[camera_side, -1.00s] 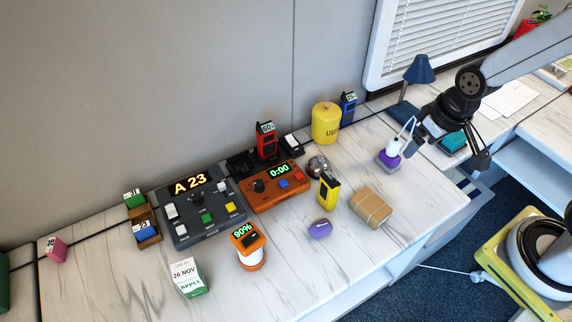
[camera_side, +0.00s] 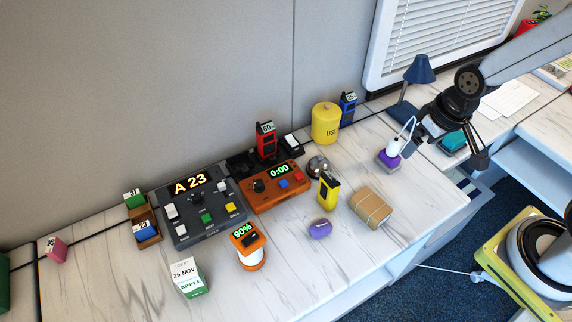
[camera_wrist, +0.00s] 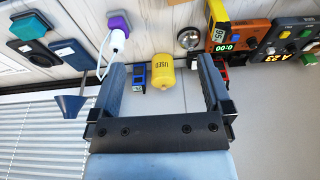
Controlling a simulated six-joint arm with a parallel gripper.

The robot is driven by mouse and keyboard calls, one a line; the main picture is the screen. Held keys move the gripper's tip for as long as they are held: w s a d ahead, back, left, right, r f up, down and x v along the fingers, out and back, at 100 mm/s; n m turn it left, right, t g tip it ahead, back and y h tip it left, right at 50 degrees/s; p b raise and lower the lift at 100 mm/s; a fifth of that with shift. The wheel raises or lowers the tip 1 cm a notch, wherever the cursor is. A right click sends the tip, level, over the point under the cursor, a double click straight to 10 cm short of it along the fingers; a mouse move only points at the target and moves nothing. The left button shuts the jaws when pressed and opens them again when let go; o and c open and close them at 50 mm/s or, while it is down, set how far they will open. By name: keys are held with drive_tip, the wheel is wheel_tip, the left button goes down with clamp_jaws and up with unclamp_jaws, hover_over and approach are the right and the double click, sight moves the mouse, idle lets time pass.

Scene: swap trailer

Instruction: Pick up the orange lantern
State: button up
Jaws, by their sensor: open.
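The orange lantern (camera_side: 249,247) stands upright near the front of the marble-patterned desk in the side view. It has an orange top with a green 90% display, a white body and an orange base. My gripper (camera_side: 456,150) is far to its right and higher, above the right end of the desk. My gripper also shows in the wrist view (camera_wrist: 160,78), its two fingers spread wide with nothing between them. The lantern does not clearly show in the wrist view.
Close to the lantern are a dark A 23 panel (camera_side: 198,213), an orange timer box (camera_side: 272,187), a milk-style carton (camera_side: 188,278) and a purple item (camera_side: 320,228). A yellow device (camera_side: 329,190), cardboard box (camera_side: 370,207) and yellow canister (camera_side: 325,123) stand farther right. Bare desk lies in front of the lantern.

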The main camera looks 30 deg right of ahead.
drive_tip(key=w+a+f+m+y, duration=0.1)
drive_tip(key=w+a+m, duration=0.3)
drive_tip(key=w+a, duration=0.15)
drive_tip(key=m+g+y, duration=0.3)
drive_tip(key=m, duration=0.9)
approach(249, 236)
drive_tip(key=f, duration=0.5)
drive_tip(key=shift+w+a, duration=0.15)
drive_tip(key=shift+w, duration=0.2)
drive_tip(key=shift+s+a+f+y, duration=0.15)
drive_tip(key=shift+a+y, duration=0.15)
drive_tip(key=shift+a, duration=0.2)
drive_tip(key=shift+x, duration=1.3)
drive_tip(key=shift+f, duration=0.15)
drive_tip(key=shift+x, duration=2.45)
